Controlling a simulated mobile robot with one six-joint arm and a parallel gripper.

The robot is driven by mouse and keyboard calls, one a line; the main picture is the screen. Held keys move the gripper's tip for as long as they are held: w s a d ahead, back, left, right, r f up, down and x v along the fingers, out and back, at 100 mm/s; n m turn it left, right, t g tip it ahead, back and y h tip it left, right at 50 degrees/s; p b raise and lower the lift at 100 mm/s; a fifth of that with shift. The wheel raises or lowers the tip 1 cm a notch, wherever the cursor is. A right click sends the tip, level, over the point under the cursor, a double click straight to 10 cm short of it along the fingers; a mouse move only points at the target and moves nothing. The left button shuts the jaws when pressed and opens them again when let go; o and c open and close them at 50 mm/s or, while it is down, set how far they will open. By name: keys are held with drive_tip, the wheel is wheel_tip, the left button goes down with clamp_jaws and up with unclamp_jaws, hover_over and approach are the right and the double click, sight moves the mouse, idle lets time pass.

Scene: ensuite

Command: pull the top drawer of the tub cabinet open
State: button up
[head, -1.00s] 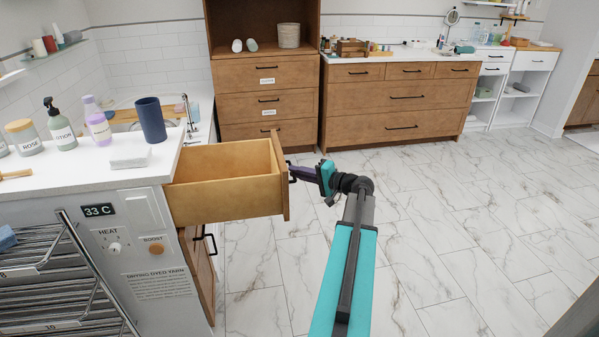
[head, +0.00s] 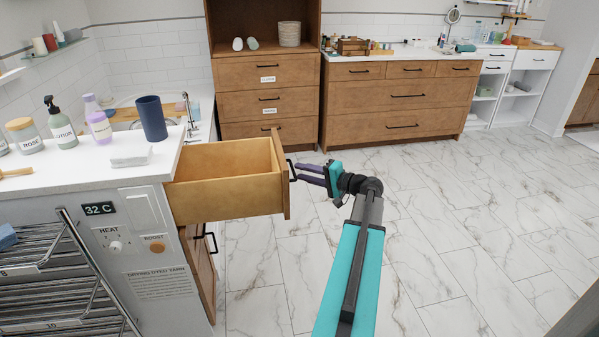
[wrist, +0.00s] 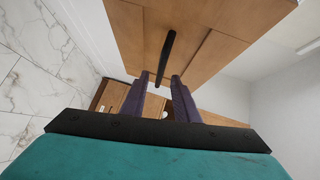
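The top drawer (head: 228,196) of the tub cabinet is pulled well out, and its inside looks empty. Its dark bar handle (head: 292,170) is on the front face, which points right in the head view. My gripper (head: 299,174) is just right of the drawer front, its two purple fingers spread apart at the handle. In the wrist view the dark handle (wrist: 166,57) lies ahead of the gap between the open fingers (wrist: 160,82), and nothing is gripped. A lower front with a dark handle (head: 209,241) shows under the drawer.
The white counter (head: 80,177) above holds bottles, jars, a blue cup (head: 151,118) and a folded white cloth (head: 131,155). A drying rack (head: 60,280) stands at lower left. Wooden drawer units (head: 400,100) line the back wall. The marble floor (head: 470,230) to the right is clear.

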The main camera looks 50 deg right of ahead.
drive_tip(key=s+r, duration=0.1)
drive_tip(key=s, duration=0.9)
drive_tip(key=shift+s+d+r, duration=0.25)
drive_tip(key=shift+s+d, duration=0.1)
drive_tip(key=shift+s, duration=0.05)
drive_tip(key=shift+s, duration=0.1)
